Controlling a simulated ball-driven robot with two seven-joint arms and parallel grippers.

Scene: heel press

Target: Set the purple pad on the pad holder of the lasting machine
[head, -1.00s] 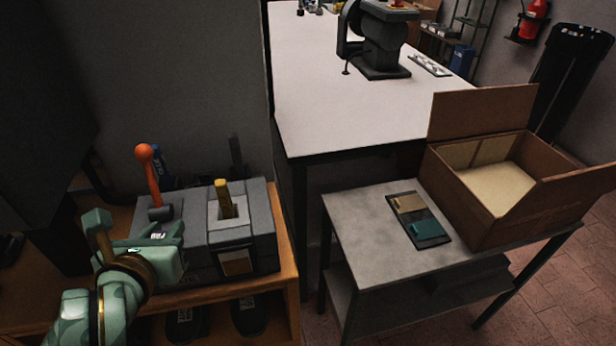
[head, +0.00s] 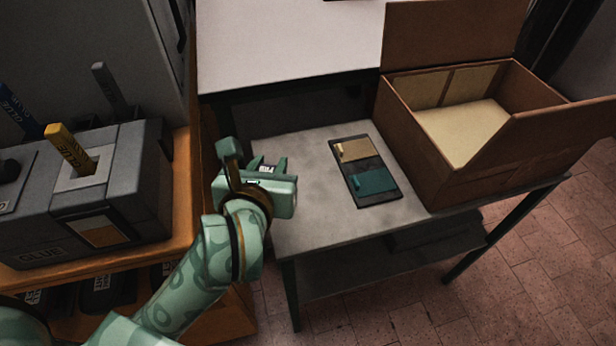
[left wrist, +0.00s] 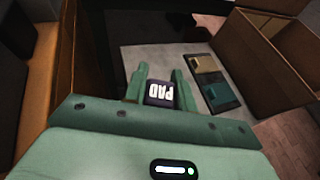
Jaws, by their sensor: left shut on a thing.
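My left gripper (head: 268,164) is over the left part of the small grey table (head: 300,230). In the left wrist view its two fingers (left wrist: 160,88) are shut on a dark purple pad (left wrist: 160,94) with "PAD" in white letters. In the head view only a small part of the pad (head: 267,168) shows between the fingers. No lasting machine or pad holder can be made out for certain in the views now. My right gripper is not in view.
A dark tray (head: 352,181) with a tan piece (head: 358,150) and a teal piece (head: 371,180) lies on the small table. An open cardboard box (head: 405,150) stands to its right. A grey glue unit (head: 140,175) stands at the left. A white table (head: 290,50) is behind.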

